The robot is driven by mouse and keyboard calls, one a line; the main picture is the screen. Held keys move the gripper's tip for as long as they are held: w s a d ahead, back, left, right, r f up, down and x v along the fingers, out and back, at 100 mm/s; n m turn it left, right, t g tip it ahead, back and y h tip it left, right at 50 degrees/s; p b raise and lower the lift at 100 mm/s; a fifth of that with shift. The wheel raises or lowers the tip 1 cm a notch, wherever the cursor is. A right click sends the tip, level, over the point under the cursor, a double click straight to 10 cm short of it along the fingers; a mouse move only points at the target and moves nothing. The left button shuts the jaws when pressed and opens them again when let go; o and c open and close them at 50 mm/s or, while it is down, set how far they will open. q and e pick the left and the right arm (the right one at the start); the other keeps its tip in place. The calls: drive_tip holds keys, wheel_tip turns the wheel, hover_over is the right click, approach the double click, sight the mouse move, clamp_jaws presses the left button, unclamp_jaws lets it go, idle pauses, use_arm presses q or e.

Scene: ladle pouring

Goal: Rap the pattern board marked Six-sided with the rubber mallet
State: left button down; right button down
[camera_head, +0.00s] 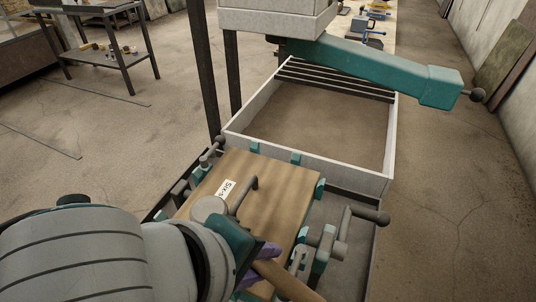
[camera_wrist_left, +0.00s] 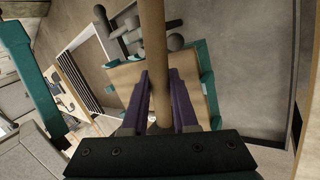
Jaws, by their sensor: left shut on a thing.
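The wooden pattern board (camera_head: 270,190) lies in the teal-clamped frame in the middle of the head view. Its white label (camera_head: 226,190) shows "Six-s", and the rest is covered. The board also shows in the left wrist view (camera_wrist_left: 196,92). My left gripper (camera_head: 262,252) has its purple fingers shut on the wooden handle of the mallet (camera_head: 285,280), over the board's near part. The handle runs up the left wrist view (camera_wrist_left: 154,50). A grey round piece (camera_head: 208,208) by the label looks like the mallet's head; I cannot tell if it touches the board. My right gripper is out of view.
A dark bar handle (camera_head: 243,195) stands up from the board. A crank with a knob (camera_head: 350,232) is at its right. A shallow open frame (camera_head: 390,150) lies behind, with a teal swing arm (camera_head: 365,62) above. Open floor (camera_head: 80,150) is at left.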

sight(262, 284)
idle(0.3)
use_arm(q)
drive_tip(key=shift+f+b, duration=1.3)
drive_tip(key=shift+f, duration=0.35)
wheel_tip(262, 284, up, 4)
drive_tip(key=p, duration=0.4)
drive_tip(key=shift+f+p, duration=0.15)
drive_tip(key=shift+p, duration=0.2)
drive_tip(key=shift+f, duration=0.2)
drive_tip(key=shift+f, duration=0.1)
